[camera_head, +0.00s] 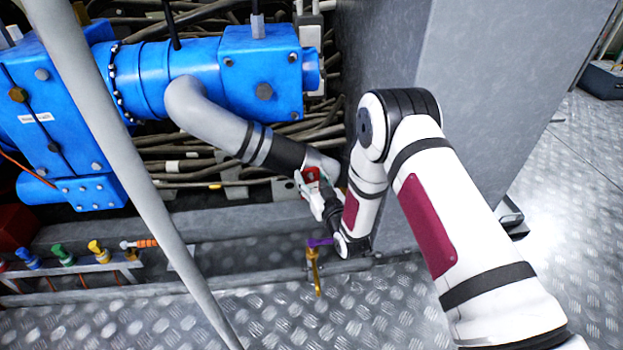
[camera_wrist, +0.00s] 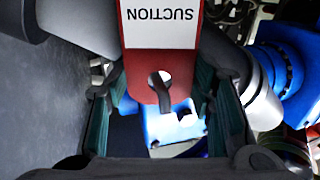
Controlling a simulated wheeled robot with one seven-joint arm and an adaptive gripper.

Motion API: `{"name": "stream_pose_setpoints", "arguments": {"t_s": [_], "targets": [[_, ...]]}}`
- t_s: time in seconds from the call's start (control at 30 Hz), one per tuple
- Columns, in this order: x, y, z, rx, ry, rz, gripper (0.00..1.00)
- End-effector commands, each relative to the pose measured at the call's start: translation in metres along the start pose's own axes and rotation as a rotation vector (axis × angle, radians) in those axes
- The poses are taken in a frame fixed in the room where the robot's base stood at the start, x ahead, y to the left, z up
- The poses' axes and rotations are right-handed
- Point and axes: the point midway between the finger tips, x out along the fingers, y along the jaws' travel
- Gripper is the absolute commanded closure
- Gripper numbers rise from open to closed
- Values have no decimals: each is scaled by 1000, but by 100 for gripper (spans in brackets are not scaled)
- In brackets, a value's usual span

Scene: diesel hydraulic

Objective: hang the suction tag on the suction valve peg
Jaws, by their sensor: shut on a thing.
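The suction tag (camera_wrist: 160,60) is a red plate with a white label reading SUCTION, upside down in the wrist view. Near its lower end is a hole with a dark shape in it; I cannot tell whether that is a peg. In the head view the tag shows as a small red patch (camera_head: 311,174) by the end of a grey pipe. My gripper (camera_head: 313,192) is shut on the tag, with teal finger pads on both sides of it in the wrist view (camera_wrist: 163,100). I cannot make out the suction valve peg for certain.
A grey pipe with black bands (camera_head: 228,130) runs from the blue pump (camera_head: 210,75) down to my gripper. A grey cabinet (camera_head: 385,60) stands close at the right. Coloured valves (camera_head: 62,254) line a low rail at left.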

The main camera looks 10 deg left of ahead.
Motion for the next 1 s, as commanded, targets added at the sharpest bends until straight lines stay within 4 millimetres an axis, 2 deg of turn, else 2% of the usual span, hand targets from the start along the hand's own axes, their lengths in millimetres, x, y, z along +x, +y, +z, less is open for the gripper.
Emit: {"name": "stream_pose_setpoints", "arguments": {"t_s": [0.27, 0.3, 0.37, 0.4, 0.77, 0.87, 1.0], "targets": [[0, 0, 0, 0, 0, 0, 70], [0, 0, 0, 0, 0, 0, 45], [0, 0, 0, 0, 0, 0, 31], [0, 0, 0, 0, 0, 0, 28], [-3, 0, 0, 0, -1, 0, 28], [-13, 0, 1, 0, -2, 1, 28], [-38, 1, 1, 1, -4, 1, 28]]}}
